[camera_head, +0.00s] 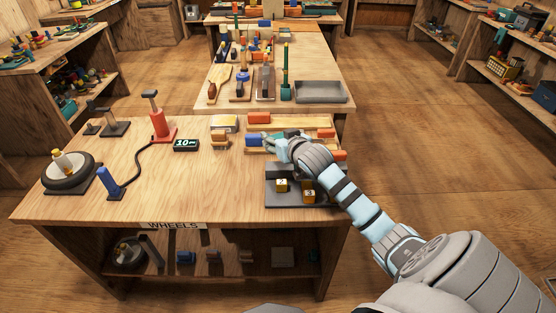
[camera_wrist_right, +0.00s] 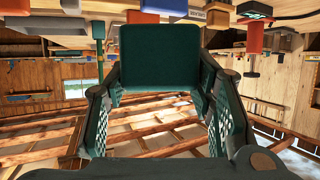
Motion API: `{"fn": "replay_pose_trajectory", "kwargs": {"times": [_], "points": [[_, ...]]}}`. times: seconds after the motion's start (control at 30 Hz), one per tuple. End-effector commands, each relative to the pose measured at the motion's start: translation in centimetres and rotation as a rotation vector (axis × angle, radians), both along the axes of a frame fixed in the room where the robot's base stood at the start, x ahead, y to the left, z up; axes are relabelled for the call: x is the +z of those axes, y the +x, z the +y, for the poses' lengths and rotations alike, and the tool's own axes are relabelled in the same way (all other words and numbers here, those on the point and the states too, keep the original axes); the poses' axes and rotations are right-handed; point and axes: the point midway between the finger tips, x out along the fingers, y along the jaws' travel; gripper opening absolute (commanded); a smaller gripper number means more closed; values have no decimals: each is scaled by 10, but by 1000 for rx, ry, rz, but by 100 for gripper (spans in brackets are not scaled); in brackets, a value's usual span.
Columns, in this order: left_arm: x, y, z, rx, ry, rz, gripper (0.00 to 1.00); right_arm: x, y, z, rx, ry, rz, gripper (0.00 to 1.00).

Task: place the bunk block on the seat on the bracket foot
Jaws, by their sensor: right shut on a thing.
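My right gripper (camera_head: 275,142) reaches over the right part of the near bench. In the wrist view its two fingers (camera_wrist_right: 160,82) are shut on a dark green block (camera_wrist_right: 160,58), which I take as the bunk block. The block is held clear of the fingers' base, with its broad face toward the camera. In the head view I cannot make it out clearly beside the gripper. I cannot tell for sure which piece is the bracket foot; a small tan wooden piece (camera_head: 219,138) stands left of the gripper. My left gripper is not in view.
A wooden rack (camera_head: 318,122) with blue and orange blocks lies around the gripper. A dark tray (camera_head: 272,200) with numbered yellow blocks is nearer. A red jack (camera_head: 158,122), a display (camera_head: 186,145) and a wheel (camera_head: 68,172) stand left. The bench's middle front is clear.

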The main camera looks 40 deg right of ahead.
Motion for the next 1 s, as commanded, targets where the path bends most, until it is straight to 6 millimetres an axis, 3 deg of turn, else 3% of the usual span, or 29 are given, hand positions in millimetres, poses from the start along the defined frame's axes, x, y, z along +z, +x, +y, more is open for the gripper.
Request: {"fn": "replay_pose_trajectory", "kwargs": {"times": [0.03,0.33,0.67,0.7,0.8,1.0], "points": [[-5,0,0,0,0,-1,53,-13,0,0,0,0,0,19],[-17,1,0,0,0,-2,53,-63,0,1,2,0,-1,19],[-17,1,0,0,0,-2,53,-66,0,0,3,-2,-3,19],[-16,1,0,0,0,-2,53,-66,0,0,2,-2,-2,54],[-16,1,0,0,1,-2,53,-66,0,0,3,-2,-2,69],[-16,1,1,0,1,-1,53,-66,0,0,3,-2,-2,69]]}}
